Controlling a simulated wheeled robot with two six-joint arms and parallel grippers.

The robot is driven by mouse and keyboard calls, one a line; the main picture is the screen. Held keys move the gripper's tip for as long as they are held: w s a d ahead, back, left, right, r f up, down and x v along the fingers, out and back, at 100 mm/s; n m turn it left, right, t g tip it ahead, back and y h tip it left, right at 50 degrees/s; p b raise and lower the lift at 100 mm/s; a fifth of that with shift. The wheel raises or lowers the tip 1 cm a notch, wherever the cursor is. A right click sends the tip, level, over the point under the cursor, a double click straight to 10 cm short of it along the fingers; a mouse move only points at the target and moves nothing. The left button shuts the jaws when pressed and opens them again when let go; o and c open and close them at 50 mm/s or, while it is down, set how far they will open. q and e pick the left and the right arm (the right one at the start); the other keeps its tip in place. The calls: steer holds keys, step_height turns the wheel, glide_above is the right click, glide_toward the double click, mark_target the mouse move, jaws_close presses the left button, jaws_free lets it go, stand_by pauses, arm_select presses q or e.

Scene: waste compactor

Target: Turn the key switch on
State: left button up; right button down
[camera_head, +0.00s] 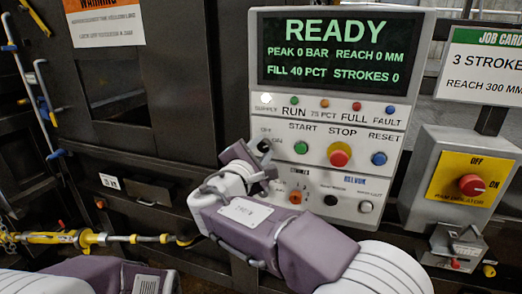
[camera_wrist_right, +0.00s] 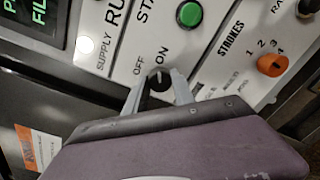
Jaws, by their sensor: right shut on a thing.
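The key switch is a small black knob (camera_wrist_right: 159,82) on the pale control panel (camera_head: 418,30), with OFF and ON printed above it in the right wrist view. My right gripper (camera_wrist_right: 158,92) has one finger on each side of the knob and is shut on it. In the head view my right gripper (camera_head: 263,158) reaches the panel's left edge and partly hides the switch (camera_head: 264,145). I cannot tell for sure whether the knob points to OFF or ON. My left gripper is not in view; only part of my left arm shows at the bottom left.
The screen (camera_head: 335,50) reads READY. A pale supply lamp (camera_wrist_right: 86,44), green start button (camera_head: 301,148), red stop button (camera_head: 339,155), blue reset button (camera_head: 379,158) and orange strokes knob (camera_wrist_right: 271,65) are nearby. A red isolator knob (camera_head: 472,185) is at right.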

steer(key=c, duration=1.1)
jaws_free()
steer(key=shift+o, duration=0.2)
steer(key=b+v, duration=0.2)
steer(key=v, duration=0.7)
steer(key=shift+s, duration=0.1)
